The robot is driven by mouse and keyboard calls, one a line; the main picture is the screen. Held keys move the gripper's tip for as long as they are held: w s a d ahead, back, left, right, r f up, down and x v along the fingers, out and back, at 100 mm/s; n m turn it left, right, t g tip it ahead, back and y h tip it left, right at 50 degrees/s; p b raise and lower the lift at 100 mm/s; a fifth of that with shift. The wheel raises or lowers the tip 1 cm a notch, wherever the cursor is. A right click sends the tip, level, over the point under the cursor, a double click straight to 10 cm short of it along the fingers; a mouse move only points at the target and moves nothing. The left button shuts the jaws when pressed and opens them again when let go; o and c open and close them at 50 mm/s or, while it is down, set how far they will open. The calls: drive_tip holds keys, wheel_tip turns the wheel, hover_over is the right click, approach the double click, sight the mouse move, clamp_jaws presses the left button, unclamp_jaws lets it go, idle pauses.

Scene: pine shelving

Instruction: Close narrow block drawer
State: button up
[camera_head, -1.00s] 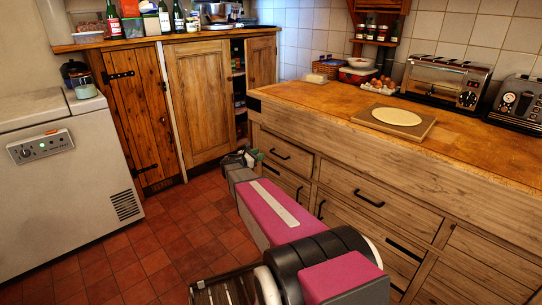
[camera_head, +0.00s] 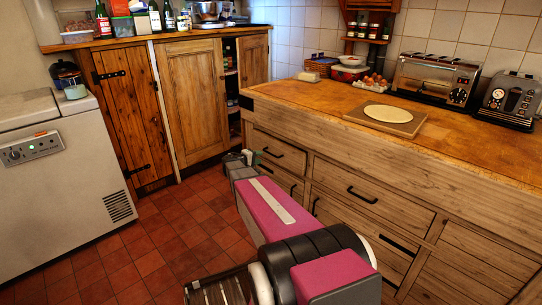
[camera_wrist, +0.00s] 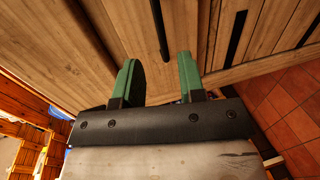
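The wooden block has a narrower top drawer (camera_head: 291,147) with a black bar handle, at its left end in the head view. Its front looks about flush; I cannot tell whether a small gap is left. My gripper (camera_head: 251,156) is low in front of the block's left end, close to that drawer. In the wrist view, my gripper (camera_wrist: 160,60) has its two green fingers apart with nothing between them. A dark bar handle (camera_wrist: 160,30) on a wooden front lies ahead, between the lines of the fingers. Contact with the wood cannot be made out.
A wider drawer (camera_head: 365,193) is right of it, with more fronts below. On the block top are a board with dough (camera_head: 388,113), eggs (camera_head: 375,83) and toasters (camera_head: 433,78). A cabinet (camera_head: 192,98) and white freezer (camera_head: 58,155) stand left. The tiled floor (camera_head: 150,235) is clear.

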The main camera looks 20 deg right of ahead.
sight(271, 154)
drive_tip(key=x, duration=0.9)
drive_tip(key=shift+w+d, duration=0.1)
drive_tip(key=shift+d, duration=0.25)
